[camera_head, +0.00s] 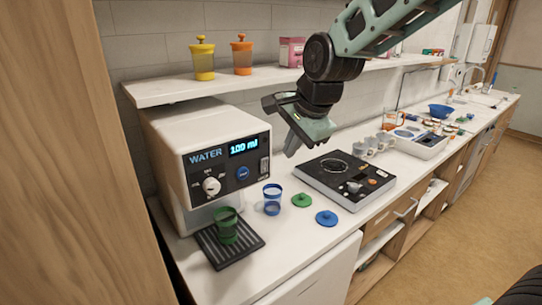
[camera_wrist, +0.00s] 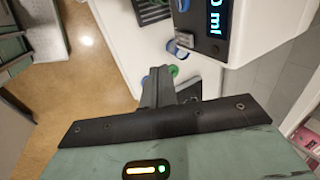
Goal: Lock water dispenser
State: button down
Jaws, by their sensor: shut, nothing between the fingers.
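The water dispenser (camera_head: 215,160) is a white box with a black front panel, standing at the left of the counter. Its display (camera_head: 249,145) reads "100 ml". The panel has a white knob (camera_head: 211,186), a round blue button (camera_head: 242,173) and a small slider or switch (camera_head: 264,166) at its right edge; I cannot tell that switch's position. A green cup (camera_head: 227,225) stands on the black drip tray (camera_head: 222,254). In the wrist view the dispenser (camera_wrist: 258,30) is at the upper right. My gripper (camera_head: 293,150) is shut and empty, in the air right of the dispenser, apart from it.
A blue cup (camera_head: 272,199), a green lid (camera_head: 301,200) and a blue lid (camera_head: 327,218) lie in front on the counter. A black cooktop-like device (camera_head: 344,177) sits to the right. The shelf (camera_head: 180,89) above holds yellow (camera_head: 202,59) and orange (camera_head: 242,55) lidded cups.

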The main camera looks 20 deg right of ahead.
aim_at(265, 166)
jog(key=w+a+f+p, duration=0.2)
jog(key=w+f+p, duration=0.2)
jog(key=w+f, duration=0.2)
jog(key=shift+w, duration=0.4)
jog(key=shift+a, duration=0.1)
jog(key=shift+w+a, duration=0.15)
jog(key=shift+w, duration=0.25)
jog(key=shift+r, duration=0.25)
